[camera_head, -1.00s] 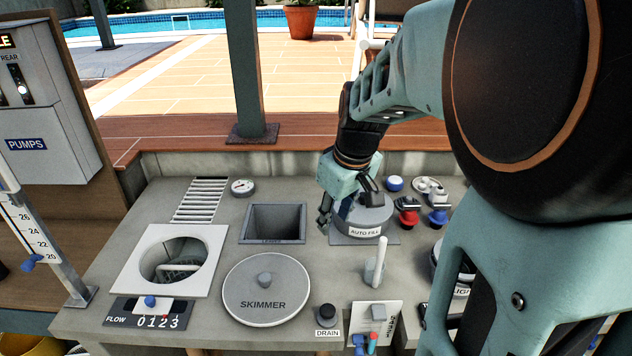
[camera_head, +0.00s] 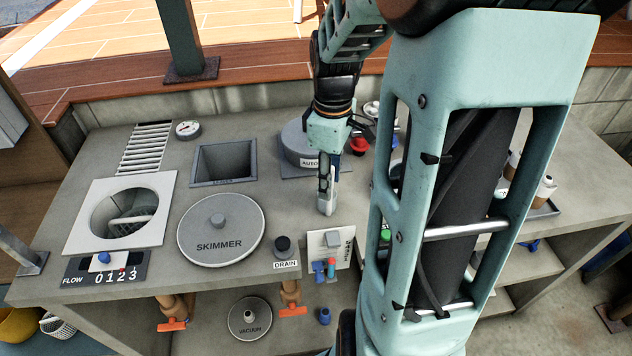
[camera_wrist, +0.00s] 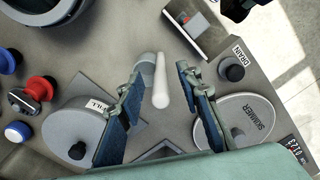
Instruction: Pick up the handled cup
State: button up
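A small item with an upright white post (camera_head: 326,200) and a grey rounded body stands on the bench right of the skimmer lid; I take it for the handled cup, though its hollow is not visible. The post (camera_wrist: 160,82) shows clearly in the wrist view, with the grey body (camera_wrist: 144,92) beside it. My gripper (camera_head: 327,178) points down right at the post, and hides part of it in the head view. In the wrist view my gripper (camera_wrist: 162,82) is open, its fingers on either side of the post with gaps on both sides.
The skimmer lid (camera_head: 220,232) lies left and the auto fill lid (camera_head: 300,146) behind. The drain knob (camera_head: 283,245) and a panel with small switches (camera_head: 331,240) are in front. A square recess (camera_head: 223,163) and round opening (camera_head: 125,215) lie further left.

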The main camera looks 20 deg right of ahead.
send_over(328, 213)
jog(key=f, duration=0.4)
jog(key=shift+w+d+f, duration=0.15)
jog(key=shift+w+f, duration=0.15)
jog(key=shift+c, duration=0.3)
grip_shut()
